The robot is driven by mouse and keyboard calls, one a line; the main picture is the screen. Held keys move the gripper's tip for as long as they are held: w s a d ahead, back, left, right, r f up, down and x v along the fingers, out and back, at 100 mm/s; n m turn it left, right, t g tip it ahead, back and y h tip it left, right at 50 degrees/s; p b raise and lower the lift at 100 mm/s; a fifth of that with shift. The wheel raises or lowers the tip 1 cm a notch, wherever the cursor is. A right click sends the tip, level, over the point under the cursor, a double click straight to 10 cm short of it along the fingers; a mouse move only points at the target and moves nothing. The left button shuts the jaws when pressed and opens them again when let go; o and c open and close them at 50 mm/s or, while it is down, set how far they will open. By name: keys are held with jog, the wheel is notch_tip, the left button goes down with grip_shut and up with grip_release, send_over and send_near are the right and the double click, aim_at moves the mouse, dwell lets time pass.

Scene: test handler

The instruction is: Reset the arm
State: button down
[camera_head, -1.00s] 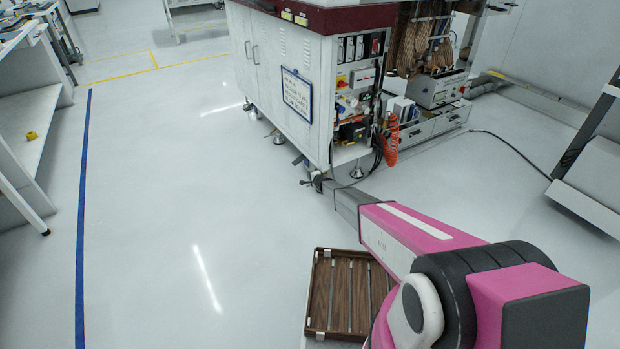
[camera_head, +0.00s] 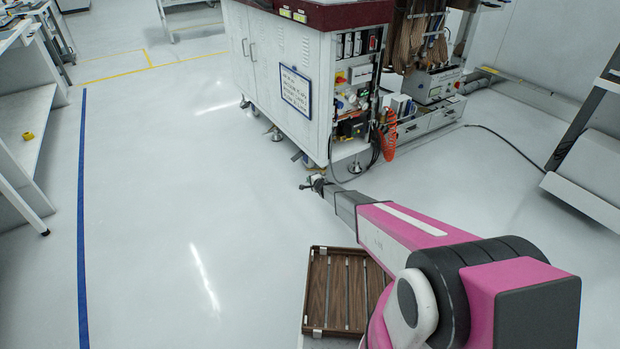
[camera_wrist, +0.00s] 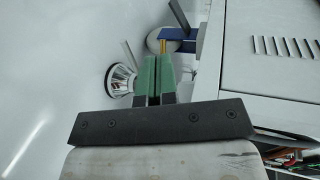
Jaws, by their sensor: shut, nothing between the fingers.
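My pink and grey arm reaches forward from the lower right in the head view, toward the white machine cabinet (camera_head: 285,85). My gripper (camera_head: 312,183) is at its far end, small in that view, over the floor near the cabinet's foot. In the wrist view my gripper (camera_wrist: 153,62) shows two green fingers side by side, shut with nothing between them. The cabinet also shows at the right of the wrist view (camera_wrist: 270,65), apart from the fingers as far as I can tell.
A brown slatted wooden tray (camera_head: 318,325) lies below my arm. A white bench (camera_head: 30,125) with a small yellow object (camera_head: 28,136) stands at the left. A black cable (camera_head: 505,145) runs over the floor at the right. The floor (camera_head: 150,210) left of my arm is clear.

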jog(key=shift+s+d+r, duration=0.1)
jog(key=shift+s+r, duration=0.1)
jog(key=shift+s, duration=0.45)
jog(key=s+d+r+n+g+y, duration=0.1)
jog(key=s+d+r+n+g, duration=0.25)
jog(key=s+r, duration=0.75)
jog(key=s+d+r+n+g+y, duration=0.1)
jog(key=s+d+r+n+g, duration=0.3)
jog(key=s+r, duration=0.6)
jog(key=s+d+r+n+g+h, duration=0.1)
jog(key=s+d+r+g+h, duration=0.1)
jog(key=s+d+r+h, duration=0.3)
jog(key=s+d+r+n+g+h, duration=0.2)
jog(key=s+d+r+h, duration=0.3)
jog(key=s+d+r, duration=0.8)
jog(key=s+d, duration=0.5)
jog(key=s, duration=0.3)
jog(key=shift+s, duration=0.15)
jog(key=shift+f, duration=0.1)
